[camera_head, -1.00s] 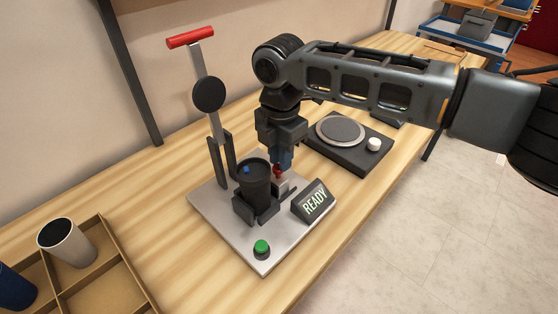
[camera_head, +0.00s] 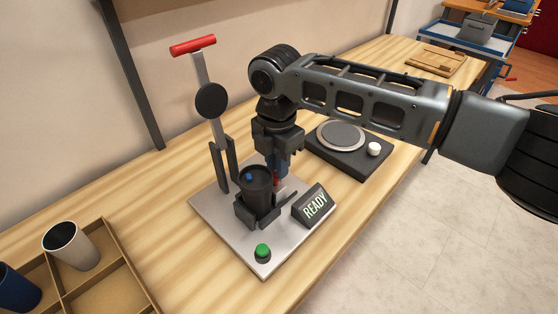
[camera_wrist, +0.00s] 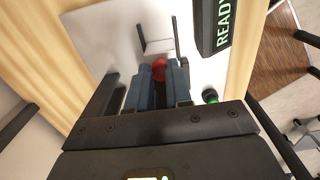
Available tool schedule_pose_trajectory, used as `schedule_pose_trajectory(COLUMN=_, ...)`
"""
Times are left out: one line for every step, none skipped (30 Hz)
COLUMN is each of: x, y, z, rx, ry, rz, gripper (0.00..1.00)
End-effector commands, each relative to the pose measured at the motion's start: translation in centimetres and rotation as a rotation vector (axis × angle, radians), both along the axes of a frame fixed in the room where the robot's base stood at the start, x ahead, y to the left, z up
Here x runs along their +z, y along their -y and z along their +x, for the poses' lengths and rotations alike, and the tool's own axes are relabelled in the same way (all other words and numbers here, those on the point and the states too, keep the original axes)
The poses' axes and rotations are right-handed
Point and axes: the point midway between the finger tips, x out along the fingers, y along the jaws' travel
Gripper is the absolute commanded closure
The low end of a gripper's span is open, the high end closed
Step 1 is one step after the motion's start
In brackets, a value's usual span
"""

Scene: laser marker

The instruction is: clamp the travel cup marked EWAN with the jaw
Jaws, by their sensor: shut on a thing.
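A dark travel cup (camera_head: 257,190) stands upright in the dark jaw (camera_head: 243,213) on the metal plate (camera_head: 268,256) of the marker. I see no name on the cup; a small blue spot shows near its rim. My gripper (camera_head: 278,168) points down just behind and right of the cup. Its blue fingers (camera_wrist: 160,75) are shut on a red knob (camera_wrist: 158,66) in the wrist view. In the head view the knob (camera_head: 276,180) is partly hidden beside the cup. I cannot tell whether the jaw presses on the cup.
A READY display (camera_head: 315,206) and a green button (camera_head: 262,252) sit on the plate. A tall lever with a red handle (camera_head: 193,46) rises at the back left. A black turntable unit (camera_head: 348,150) stands behind right. A divided tray (camera_head: 118,262) holds a light cup (camera_head: 70,246) and a blue cup (camera_head: 18,290).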

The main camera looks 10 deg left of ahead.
Motion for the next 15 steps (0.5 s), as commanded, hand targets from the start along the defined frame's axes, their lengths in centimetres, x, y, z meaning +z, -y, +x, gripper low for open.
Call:
schedule_pose_trajectory(x=-2.1, y=-0.5, z=-1.1, rx=0.006, ry=-0.019, rz=0.0, gripper=0.8)
schedule_pose_trajectory(x=-2.1, y=-0.5, z=-1.1, rx=0.006, ry=-0.02, rz=0.0, gripper=0.77)
schedule_pose_trajectory(x=-2.1, y=-0.5, z=-1.1, rx=0.006, ry=-0.02, rz=0.0, gripper=0.73)
schedule_pose_trajectory(x=-2.1, y=-0.5, z=-1.1, rx=0.005, ry=-0.02, rz=0.0, gripper=0.7)
schedule_pose_trajectory(x=-2.1, y=-0.6, z=-1.1, rx=0.005, ry=-0.021, rz=0.001, gripper=0.67)
schedule_pose_trajectory(x=-2.1, y=-0.6, z=-1.1, rx=0.005, ry=-0.021, rz=0.001, gripper=0.63)
schedule_pose_trajectory(x=-2.0, y=-0.6, z=-1.1, rx=0.005, ry=-0.021, rz=0.001, gripper=0.6)
schedule_pose_trajectory(x=-1.9, y=-0.6, z=-1.1, rx=0.005, ry=-0.02, rz=0.002, gripper=0.57)
schedule_pose_trajectory(x=-1.7, y=-0.6, z=-1.1, rx=0.005, ry=-0.02, rz=0.002, gripper=0.56)
schedule_pose_trajectory(x=-1.5, y=-0.6, z=-1.1, rx=0.006, ry=-0.02, rz=0.003, gripper=0.56)
schedule_pose_trajectory(x=-1.1, y=-0.6, z=-1.1, rx=0.006, ry=-0.019, rz=0.003, gripper=0.56)
schedule_pose_trajectory(x=-0.6, y=-0.6, z=-1.1, rx=0.007, ry=-0.018, rz=0.004, gripper=0.48)
schedule_pose_trajectory(x=-0.2, y=-0.6, z=-1.1, rx=0.007, ry=-0.018, rz=0.004, gripper=0.47)
schedule_pose_trajectory(x=0.4, y=-0.5, z=-1.1, rx=0.007, ry=-0.017, rz=0.004, gripper=0.47)
schedule_pose_trajectory(x=1.2, y=-0.5, z=-1.0, rx=0.006, ry=-0.014, rz=0.005, gripper=0.47)
